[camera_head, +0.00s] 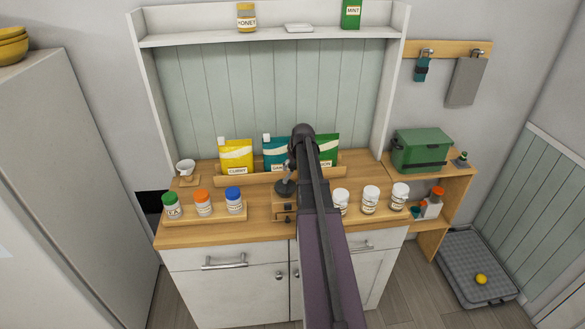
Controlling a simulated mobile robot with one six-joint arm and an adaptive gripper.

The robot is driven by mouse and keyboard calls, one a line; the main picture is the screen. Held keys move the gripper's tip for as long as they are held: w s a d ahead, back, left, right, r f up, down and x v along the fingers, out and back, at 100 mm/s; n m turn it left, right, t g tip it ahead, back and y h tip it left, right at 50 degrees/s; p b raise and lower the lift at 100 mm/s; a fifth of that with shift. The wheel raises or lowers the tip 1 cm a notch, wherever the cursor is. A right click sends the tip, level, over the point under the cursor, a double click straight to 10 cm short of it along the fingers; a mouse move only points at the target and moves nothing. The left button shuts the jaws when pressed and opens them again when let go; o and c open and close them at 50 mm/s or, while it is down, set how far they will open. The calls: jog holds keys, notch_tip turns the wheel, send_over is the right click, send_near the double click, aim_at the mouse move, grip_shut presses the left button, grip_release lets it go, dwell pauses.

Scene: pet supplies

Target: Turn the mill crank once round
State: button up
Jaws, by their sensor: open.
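The mill (284,208) is a small wooden box with dark knobs on its front. It stands on the counter in the middle, close to the left of my arm. A dark rounded part (285,188) sits on top of it. A thin grey piece rises from there towards my arm, and I cannot tell whether it is the crank or part of my wrist. My arm comes up from the bottom middle to a dark joint above the counter and covers the mill's right side. My gripper's fingers do not show; they are hidden behind my arm.
A tray (207,218) of capped jars stands left of the mill, and several white-lidded jars (370,199) stand right. Pouches (236,156) stand in a rack behind. A white cup (186,168) is at back left, a green box (422,150) at right. Some counter front is free.

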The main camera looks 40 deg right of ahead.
grip_shut()
jog(key=shift+d, duration=0.15)
